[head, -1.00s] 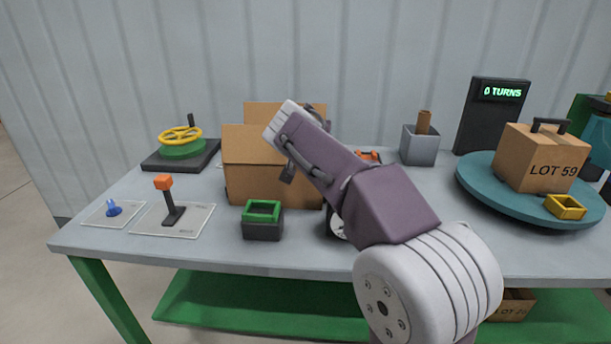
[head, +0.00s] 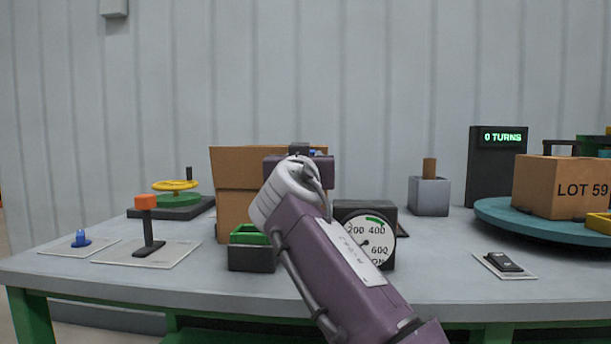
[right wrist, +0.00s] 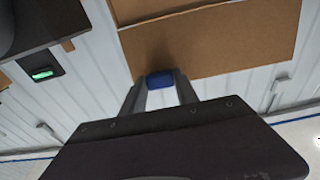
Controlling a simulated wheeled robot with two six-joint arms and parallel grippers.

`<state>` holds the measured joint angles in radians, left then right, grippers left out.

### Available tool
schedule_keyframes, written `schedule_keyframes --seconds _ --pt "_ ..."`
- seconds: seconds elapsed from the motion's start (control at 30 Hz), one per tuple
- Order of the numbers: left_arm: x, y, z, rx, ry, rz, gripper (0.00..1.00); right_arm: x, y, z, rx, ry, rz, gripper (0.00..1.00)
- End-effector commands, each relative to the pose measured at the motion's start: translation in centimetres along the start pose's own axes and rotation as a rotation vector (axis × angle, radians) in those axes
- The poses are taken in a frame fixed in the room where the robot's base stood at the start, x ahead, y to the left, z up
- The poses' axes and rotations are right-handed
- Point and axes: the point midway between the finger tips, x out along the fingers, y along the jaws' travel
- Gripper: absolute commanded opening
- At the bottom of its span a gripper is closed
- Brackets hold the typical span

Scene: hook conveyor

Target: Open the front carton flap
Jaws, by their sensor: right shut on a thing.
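The brown carton (head: 233,212) stands on the table behind my right arm. A cardboard panel (head: 236,170), which looks like its front flap, stands raised above the front wall, its right part hidden by my gripper. My right gripper (head: 300,150) is at the carton's upper edge. In the right wrist view, my right gripper (right wrist: 160,92) is shut on a small blue tab (right wrist: 160,79) at the edge of a brown cardboard panel (right wrist: 205,42). Whether this panel is the front flap is hard to tell. My left gripper is not in view.
A green-rimmed box (head: 250,258) stands in front of the carton, and a dial gauge (head: 380,238) to its right. An orange-topped lever (head: 147,228) is at left. A turntable (head: 500,215) carries the LOT 59 box (head: 560,188) at right.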

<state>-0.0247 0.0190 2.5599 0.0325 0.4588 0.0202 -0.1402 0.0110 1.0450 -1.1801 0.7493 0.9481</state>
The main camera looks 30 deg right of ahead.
Motion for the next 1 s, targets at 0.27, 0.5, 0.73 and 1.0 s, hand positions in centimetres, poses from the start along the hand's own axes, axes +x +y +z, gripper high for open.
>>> schedule_keyframes --seconds 0.27,0.5,0.73,1.0 --pt "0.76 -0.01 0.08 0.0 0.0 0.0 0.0 -0.15 -0.04 0.57 0.001 -0.012 0.002 0.0" --pt "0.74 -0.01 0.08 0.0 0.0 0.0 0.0 -0.12 -0.06 0.67 0.0 -0.015 0.002 0.0" --pt "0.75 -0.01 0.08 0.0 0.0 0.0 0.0 -0.12 -0.06 0.6 0.0 -0.013 0.002 0.58" --pt "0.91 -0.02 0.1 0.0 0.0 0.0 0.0 -0.59 -0.07 0.49 0.0 -0.008 0.0 0.58"
